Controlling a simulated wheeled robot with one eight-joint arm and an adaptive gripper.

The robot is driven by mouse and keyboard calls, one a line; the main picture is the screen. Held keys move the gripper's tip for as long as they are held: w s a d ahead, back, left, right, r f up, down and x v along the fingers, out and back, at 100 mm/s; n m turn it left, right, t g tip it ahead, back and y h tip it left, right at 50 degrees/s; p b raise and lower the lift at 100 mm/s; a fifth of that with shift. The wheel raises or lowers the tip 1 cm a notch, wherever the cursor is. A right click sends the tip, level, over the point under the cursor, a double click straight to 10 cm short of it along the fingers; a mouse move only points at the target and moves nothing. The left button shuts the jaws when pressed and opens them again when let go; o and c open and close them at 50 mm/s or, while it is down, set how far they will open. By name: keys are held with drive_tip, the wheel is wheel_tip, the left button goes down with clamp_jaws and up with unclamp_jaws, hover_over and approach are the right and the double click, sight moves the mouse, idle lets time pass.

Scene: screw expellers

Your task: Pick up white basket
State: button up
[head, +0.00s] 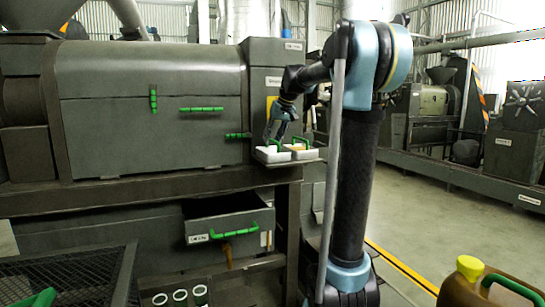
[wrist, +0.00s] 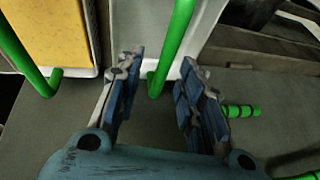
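The white basket (head: 265,156) sits on a small ledge at the right end of the big grey machine in the head view. In the wrist view the white basket (wrist: 207,28) is at the top centre, with its green handle (wrist: 174,45) reaching down between the fingers. My gripper (head: 274,136) is just above this basket, pointing down. In the wrist view my gripper (wrist: 160,63) is open, with one finger on each side of the handle and gaps visible. Whether a finger touches the handle I cannot tell.
A second basket with yellow contents (wrist: 50,28) and a green handle stands close beside the white one. The grey machine (head: 150,90) has several green handles. An open drawer (head: 228,222) sticks out below.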

drive_tip(key=shift+x, duration=1.2)
clamp_jaws()
